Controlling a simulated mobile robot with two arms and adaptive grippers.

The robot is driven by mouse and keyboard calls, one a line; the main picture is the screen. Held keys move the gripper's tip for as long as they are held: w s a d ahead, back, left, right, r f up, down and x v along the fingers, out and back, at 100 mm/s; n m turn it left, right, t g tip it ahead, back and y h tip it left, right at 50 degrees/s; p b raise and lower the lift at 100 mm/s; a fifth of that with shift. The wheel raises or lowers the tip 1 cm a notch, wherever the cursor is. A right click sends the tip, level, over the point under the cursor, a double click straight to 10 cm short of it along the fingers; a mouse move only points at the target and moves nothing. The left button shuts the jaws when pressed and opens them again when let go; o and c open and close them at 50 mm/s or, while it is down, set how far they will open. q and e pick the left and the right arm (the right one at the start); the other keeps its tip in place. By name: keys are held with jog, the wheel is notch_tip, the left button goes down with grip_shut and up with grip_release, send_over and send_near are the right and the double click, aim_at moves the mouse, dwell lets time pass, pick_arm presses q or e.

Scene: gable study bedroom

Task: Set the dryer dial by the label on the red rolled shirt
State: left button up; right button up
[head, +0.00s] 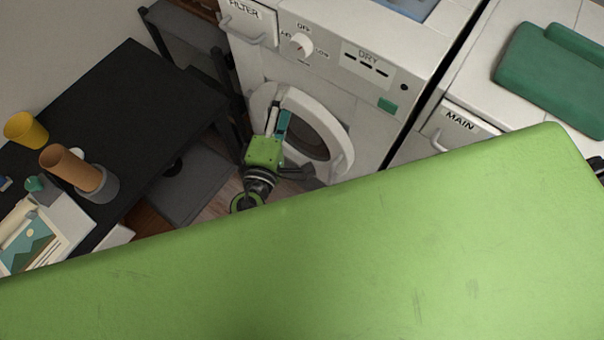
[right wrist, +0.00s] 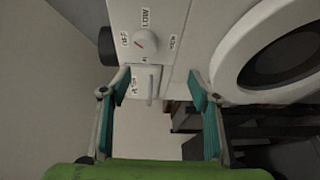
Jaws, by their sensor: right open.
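The dryer dial (head: 299,45) is a small white knob on the dryer's front panel, with OFF above it and other words around it. In the right wrist view the dial (right wrist: 147,42) shows a small red mark, but its exact setting is hard to read. My right gripper (head: 278,114) is in front of the round dryer door, below the dial and apart from it. In the right wrist view its teal-padded fingers (right wrist: 160,84) are spread with nothing between them. The red rolled shirt and its label are not in view. My left gripper is not in view.
The round dryer door (head: 340,150) and FILTER drawer (head: 250,25) are close to the right gripper. A black table (head: 140,95) with cups stands left. A folded green cloth (head: 550,75) lies on the machine at right. My green body part covers the foreground.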

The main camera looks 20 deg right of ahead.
jog(key=s+d+f+g+y+b, duration=0.1)
jog(key=s+d+f+g+b, duration=0.1)
jog(key=f, duration=1.2)
jog(key=s+d+f+n+g+y+b, duration=0.1)
jog(key=d+f+g+y+b, duration=0.1)
jog(key=f, duration=1.2)
jog(key=shift+s+f+g+b, duration=0.35)
jog(key=shift+g+b, duration=0.25)
jog(key=shift+b, duration=0.2)
jog(key=shift+s, duration=0.1)
